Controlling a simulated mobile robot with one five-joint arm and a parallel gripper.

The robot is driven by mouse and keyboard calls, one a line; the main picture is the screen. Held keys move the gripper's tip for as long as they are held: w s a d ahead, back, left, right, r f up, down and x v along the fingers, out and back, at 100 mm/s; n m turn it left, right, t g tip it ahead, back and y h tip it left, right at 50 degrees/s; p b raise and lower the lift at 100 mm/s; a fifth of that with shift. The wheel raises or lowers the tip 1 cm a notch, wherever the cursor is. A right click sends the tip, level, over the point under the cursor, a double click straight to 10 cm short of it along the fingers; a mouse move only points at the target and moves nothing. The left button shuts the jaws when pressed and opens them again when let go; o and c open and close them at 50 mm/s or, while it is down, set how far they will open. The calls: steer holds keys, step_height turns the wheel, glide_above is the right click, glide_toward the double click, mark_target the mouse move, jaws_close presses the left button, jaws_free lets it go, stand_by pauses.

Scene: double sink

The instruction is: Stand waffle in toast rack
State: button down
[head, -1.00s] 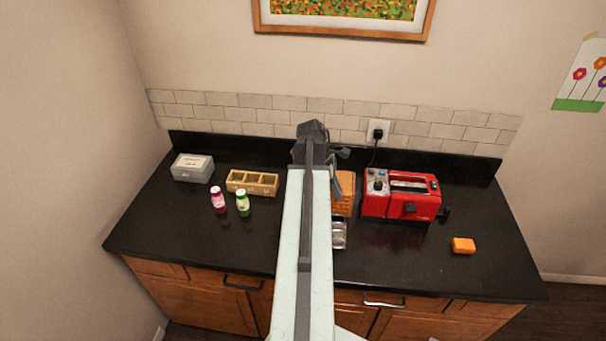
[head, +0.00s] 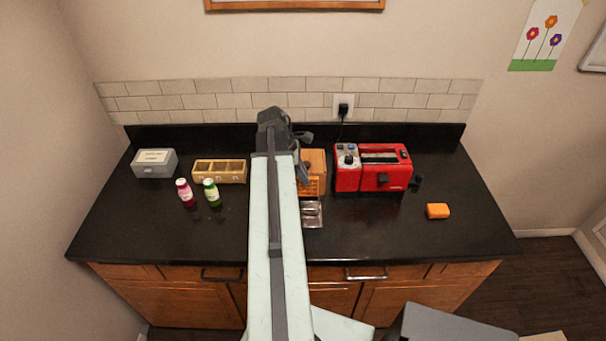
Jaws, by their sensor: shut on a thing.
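The waffle (head: 316,187), golden brown with a grid pattern, shows in the head view just right of my arm. My gripper (head: 303,173) is shut on it; the arm hides the left part of the waffle and most of the jaws. A small shiny metal rack-like object (head: 312,214), which looks like the toast rack, stands on the dark counter in front of the waffle, nearer to me. I cannot tell how far the waffle is above the counter.
A brown box (head: 313,160) stands behind the waffle, with a red toaster (head: 372,168) to its right. An orange block (head: 437,211) lies farther right. Left are a compartmented tray (head: 219,172), a grey box (head: 154,163), a pink bottle (head: 185,192) and a green bottle (head: 211,192). The front counter is clear.

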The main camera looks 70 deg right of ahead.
steer(key=shift+f+b, duration=2.45)
steer(key=shift+f, duration=0.3)
steer(key=c, duration=1)
jaws_free()
steer(key=shift+r, duration=0.15)
step_height(320, 180, up, 9)
steer(key=p, duration=0.9)
steer(key=shift+s, duration=0.1)
